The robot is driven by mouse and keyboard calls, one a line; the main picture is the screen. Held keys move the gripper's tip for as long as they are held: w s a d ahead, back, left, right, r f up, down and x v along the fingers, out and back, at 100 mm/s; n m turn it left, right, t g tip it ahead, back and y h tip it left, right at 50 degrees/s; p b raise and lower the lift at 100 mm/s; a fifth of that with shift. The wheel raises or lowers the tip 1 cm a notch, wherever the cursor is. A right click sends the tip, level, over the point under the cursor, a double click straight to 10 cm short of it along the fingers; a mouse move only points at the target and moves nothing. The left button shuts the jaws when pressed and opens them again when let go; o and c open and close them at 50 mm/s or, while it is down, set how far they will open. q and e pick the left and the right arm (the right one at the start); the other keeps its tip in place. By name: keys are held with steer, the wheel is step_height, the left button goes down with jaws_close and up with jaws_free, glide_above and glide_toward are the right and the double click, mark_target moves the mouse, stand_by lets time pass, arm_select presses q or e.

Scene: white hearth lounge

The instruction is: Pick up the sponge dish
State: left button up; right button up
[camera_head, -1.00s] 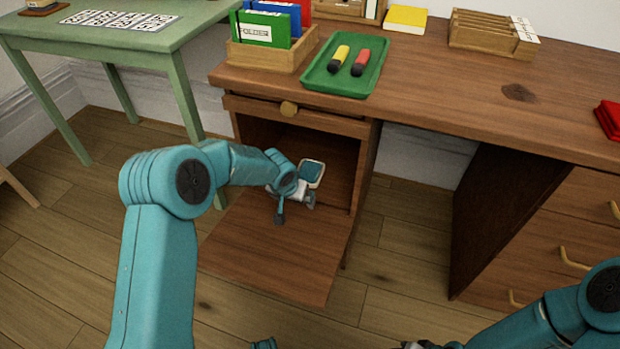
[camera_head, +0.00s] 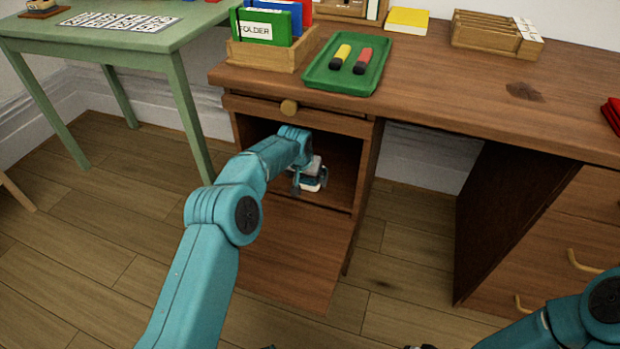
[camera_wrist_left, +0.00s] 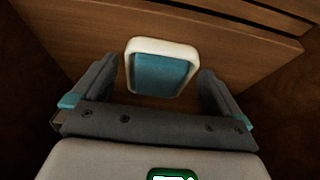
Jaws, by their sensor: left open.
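The sponge dish (camera_wrist_left: 143,45) has a white rim and a teal pad inside. In the left wrist view it lies between my two open dark fingers, with a gap on either side. In the head view a small part of the dish (camera_head: 311,185) shows in the open desk compartment, mostly hidden by my left gripper (camera_head: 311,181). My left gripper is open, its fingers straddling the dish without clear contact. My right arm enters at the lower right; only a dark bit of its gripper shows at the bottom edge, too little to read.
The compartment's drop-down door (camera_head: 290,255) lies open below my left arm. Compartment walls stand close on both sides. A green tray (camera_head: 383,60) with two markers and a folder box (camera_head: 265,58) sit on the desk above. A green table (camera_head: 90,35) stands left.

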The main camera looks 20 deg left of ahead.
arm_select(q)
steer(key=shift+w+f, duration=0.15)
steer(key=shift+f, duration=0.4)
steer(key=shift+r, duration=0.1)
steer(key=shift+c, duration=0.3)
steer(key=c, duration=0.9)
steer(key=shift+c, duration=0.2)
steer(key=shift+r, duration=0.1)
